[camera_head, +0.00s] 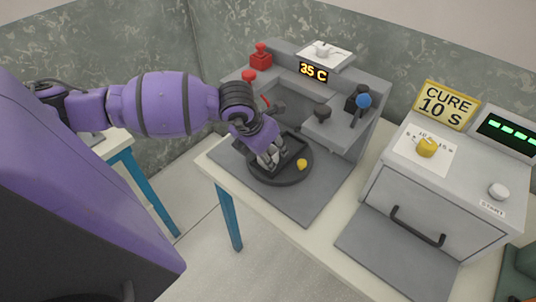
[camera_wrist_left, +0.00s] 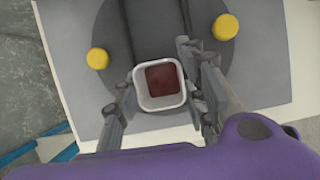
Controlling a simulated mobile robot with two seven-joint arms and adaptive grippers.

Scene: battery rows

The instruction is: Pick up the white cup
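The white cup (camera_wrist_left: 160,103) shows in the left wrist view as a square, rounded white rim with dark red contents. It is near a dark round plate (camera_wrist_left: 221,70) with a dark tray or bar across it. My left gripper (camera_wrist_left: 159,82) has one finger on each side of the cup, very close to its walls; I cannot tell whether the fingers press on it. In the head view my left gripper (camera_head: 269,158) points down over the round plate (camera_head: 298,179), and the fingers hide the cup. My right gripper is not in view.
The plate belongs to a grey machine (camera_head: 372,112) with a "35 C" display. Yellow knobs (camera_head: 302,164) sit on the plate. A red button (camera_head: 260,58) and a blue-topped lever (camera_head: 363,101) stand nearby. A "CURE 10 S" box (camera_head: 400,190) with a handle stands at the right.

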